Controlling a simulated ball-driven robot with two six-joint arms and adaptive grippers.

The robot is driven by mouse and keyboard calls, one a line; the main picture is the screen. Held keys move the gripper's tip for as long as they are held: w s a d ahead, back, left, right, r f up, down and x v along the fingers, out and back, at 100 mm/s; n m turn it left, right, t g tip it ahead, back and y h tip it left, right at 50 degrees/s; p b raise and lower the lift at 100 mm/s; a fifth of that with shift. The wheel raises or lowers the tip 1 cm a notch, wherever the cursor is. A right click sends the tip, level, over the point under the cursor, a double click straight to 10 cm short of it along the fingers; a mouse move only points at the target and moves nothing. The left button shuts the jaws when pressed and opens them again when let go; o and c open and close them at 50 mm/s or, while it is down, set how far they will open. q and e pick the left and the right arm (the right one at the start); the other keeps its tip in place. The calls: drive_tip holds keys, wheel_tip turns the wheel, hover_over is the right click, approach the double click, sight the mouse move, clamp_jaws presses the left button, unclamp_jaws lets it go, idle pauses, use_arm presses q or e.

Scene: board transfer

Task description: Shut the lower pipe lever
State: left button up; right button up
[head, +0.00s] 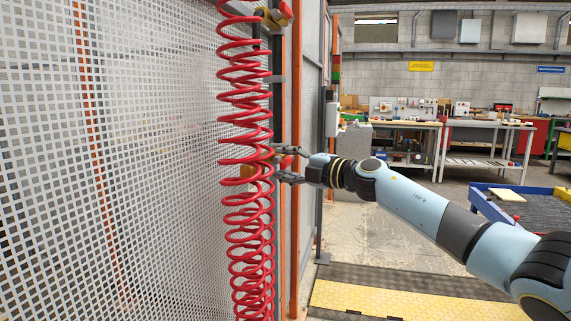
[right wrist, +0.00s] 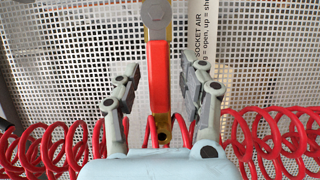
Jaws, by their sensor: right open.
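The lower pipe lever is a red handle (right wrist: 159,75) with a yellow edge. In the right wrist view it runs from a grey pivot (right wrist: 155,13) at the top down to between my fingers. It lies crosswise to the run of the red hose. In the head view the coils and my fingers mostly hide it. My right gripper (head: 284,164) is open at the pipe, behind the hose coils. Its fingers stand on either side of the handle, with a visible gap on each side. My left gripper is not in view.
A red coiled hose (head: 245,105) hangs in front of the pipe, close to my fingers. A white perforated panel (head: 150,150) fills the left. An upper valve (head: 280,14) sits above. A label strip (right wrist: 203,45) is beside the lever. Workbenches (head: 485,123) stand far right.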

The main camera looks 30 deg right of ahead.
drive_tip(key=shift+c, duration=0.2)
clamp_jaws()
idle(0.3)
